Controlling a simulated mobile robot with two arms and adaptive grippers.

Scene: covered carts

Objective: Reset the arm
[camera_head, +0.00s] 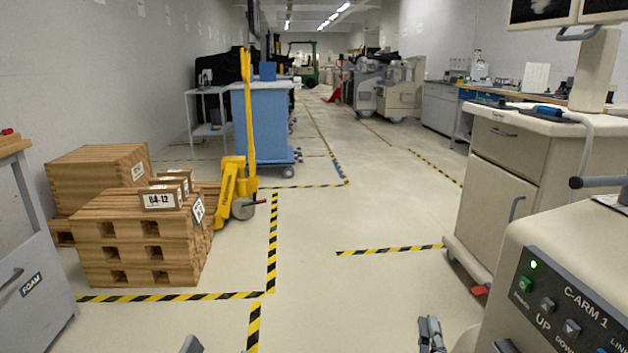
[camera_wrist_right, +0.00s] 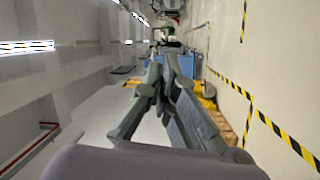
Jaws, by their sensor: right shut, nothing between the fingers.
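My right gripper (camera_head: 431,333) shows at the bottom edge of the head view, over bare floor to the left of the C-arm console. In the right wrist view its two fingers (camera_wrist_right: 165,66) meet at the tips, shut with nothing between them. A small grey tip of my left gripper (camera_head: 190,345) shows at the bottom edge of the head view; the rest is cut off, so its fingers cannot be judged.
Wooden crates (camera_head: 135,235) and a yellow pallet jack (camera_head: 232,190) stand at the left, with a blue covered cart (camera_head: 262,120) behind. A grey FOAM cabinet (camera_head: 35,265) is at the lower left. A cream cabinet (camera_head: 520,165) stands right. The central floor is clear.

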